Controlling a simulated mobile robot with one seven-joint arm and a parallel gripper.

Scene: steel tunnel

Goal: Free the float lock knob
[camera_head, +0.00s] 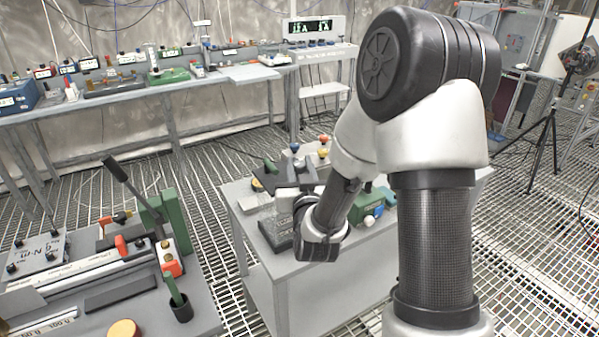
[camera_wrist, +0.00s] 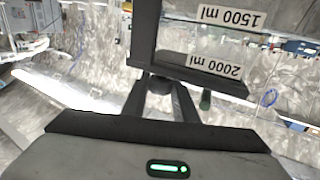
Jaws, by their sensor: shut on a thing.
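In the wrist view, my gripper (camera_wrist: 161,90) has its two dark fingers closed on a small dark round knob (camera_wrist: 160,80). I take it for the float lock knob, though the fingers hide much of it. The knob sits at the lower edge of a dark frame (camera_wrist: 143,45). White labels reading 1500 ml (camera_wrist: 231,17) and 2000 ml (camera_wrist: 215,66) appear upside down beside it. In the head view, my arm reaches down over the grey cart (camera_head: 291,268), and my wrist hides the knob and most of the device there.
Other devices with coloured knobs share the cart, including a green one (camera_head: 371,208). A bench with a long lever (camera_head: 127,185) and green block stands at lower left. A long bench (camera_head: 130,92) with several instruments lines the back wall. A tripod (camera_head: 553,110) stands at right on the grating floor.

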